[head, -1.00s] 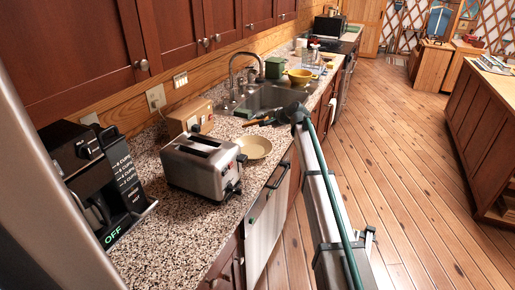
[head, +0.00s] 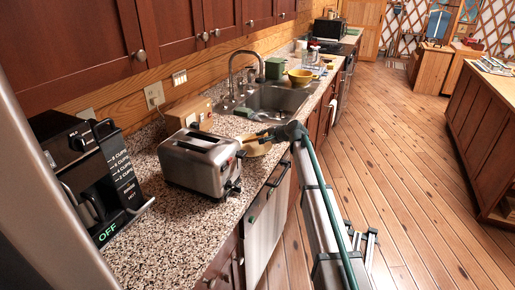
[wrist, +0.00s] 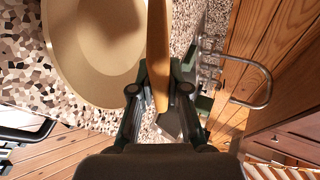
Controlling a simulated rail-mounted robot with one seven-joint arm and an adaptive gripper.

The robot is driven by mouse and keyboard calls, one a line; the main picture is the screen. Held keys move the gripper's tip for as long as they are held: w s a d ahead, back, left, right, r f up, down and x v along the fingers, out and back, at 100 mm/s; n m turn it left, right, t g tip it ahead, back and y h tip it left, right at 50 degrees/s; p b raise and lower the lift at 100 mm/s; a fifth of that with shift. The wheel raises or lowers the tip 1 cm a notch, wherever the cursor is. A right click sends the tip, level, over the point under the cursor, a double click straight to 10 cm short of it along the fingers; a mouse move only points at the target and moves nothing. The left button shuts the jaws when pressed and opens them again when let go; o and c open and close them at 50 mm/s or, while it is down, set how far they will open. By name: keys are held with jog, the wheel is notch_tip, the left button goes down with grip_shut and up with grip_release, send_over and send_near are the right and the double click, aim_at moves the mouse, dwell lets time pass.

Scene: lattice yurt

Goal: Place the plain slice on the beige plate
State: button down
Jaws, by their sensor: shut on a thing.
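The beige plate (head: 252,149) lies on the speckled counter just right of the toaster, partly hidden by my arm in the head view. In the wrist view the plate (wrist: 75,55) fills the upper left and looks empty, with a shadow across it. My gripper (wrist: 159,78) is shut on a tan-brown slice (wrist: 158,40), which shows edge-on between the fingers. The slice stands upright in the jaws, beside or over the plate's right edge in that view. I cannot tell its exact height over the plate. In the head view my gripper (head: 263,134) is at the plate, with its fingers mostly hidden.
A silver toaster (head: 200,162) stands close to the left of the plate. A wooden box (head: 188,113) stands behind it, and a coffee maker (head: 90,180) is at the left. The sink (head: 270,100) and a yellow bowl (head: 300,77) lie beyond. The near counter is clear.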

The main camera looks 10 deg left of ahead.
jog(key=c, duration=1.3)
grip_release()
jog(key=p+v, duration=0.1)
jog(key=v, duration=0.7)
